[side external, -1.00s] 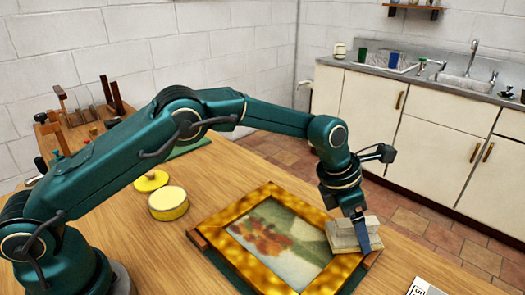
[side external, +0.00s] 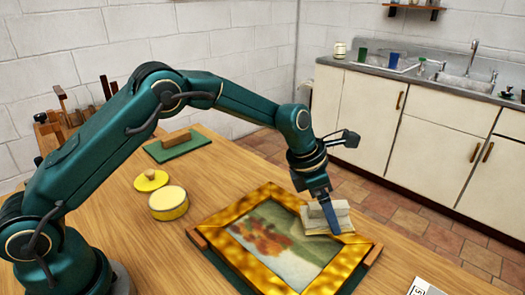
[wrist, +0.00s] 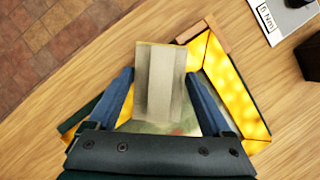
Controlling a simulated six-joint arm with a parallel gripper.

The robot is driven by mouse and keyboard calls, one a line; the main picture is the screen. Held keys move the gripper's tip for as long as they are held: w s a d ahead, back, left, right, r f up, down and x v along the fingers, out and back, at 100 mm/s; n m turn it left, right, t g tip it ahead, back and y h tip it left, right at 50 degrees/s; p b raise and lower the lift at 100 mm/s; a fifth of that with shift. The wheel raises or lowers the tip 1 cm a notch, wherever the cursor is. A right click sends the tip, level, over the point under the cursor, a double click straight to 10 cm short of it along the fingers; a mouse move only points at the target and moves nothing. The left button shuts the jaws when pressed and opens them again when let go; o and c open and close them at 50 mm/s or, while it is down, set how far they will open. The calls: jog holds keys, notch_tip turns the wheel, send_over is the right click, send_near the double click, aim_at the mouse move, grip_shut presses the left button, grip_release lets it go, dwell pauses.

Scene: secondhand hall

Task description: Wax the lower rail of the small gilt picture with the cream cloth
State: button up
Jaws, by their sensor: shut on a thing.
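The small gilt picture (side external: 232,258) lies flat, face up, on the table, with a painted red and green scene inside its gold frame. My gripper (side external: 323,208) is shut on the cream cloth (side external: 342,211), a folded, block-like pad. The cloth sits over the picture's far right rail and hides part of it. In the wrist view the cloth (wrist: 160,85) shows between my two blue fingers (wrist: 160,76). The gilt frame (wrist: 232,90) shows to its right. Whether the cloth presses on the rail or hovers just above it, I cannot tell.
A green mat lies under the picture, with wooden corner pieces (side external: 197,238) at its edges. An open yellow tin (side external: 168,204) and its lid (side external: 151,180) stand left of it. A wooden block on a green pad (side external: 177,137) lies behind.

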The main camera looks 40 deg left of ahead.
aim_at(298, 205)
jog(key=shift+a+f, duration=0.15)
jog(key=shift+a, duration=2.1)
jog(key=shift+a+r, duration=0.15)
jog(key=shift+a, duration=1.5)
jog(key=shift+a+r, duration=0.1)
jog(key=shift+a, duration=1.5)
jog(key=shift+a+f, duration=0.1)
jog(key=shift+a, duration=1.6)
jog(key=shift+f, duration=0.1)
jog(key=shift+d, duration=0.1)
jog(key=shift+d, duration=0.7)
jog(key=shift+d+r, duration=0.2)
jog(key=shift+d, duration=2.55)
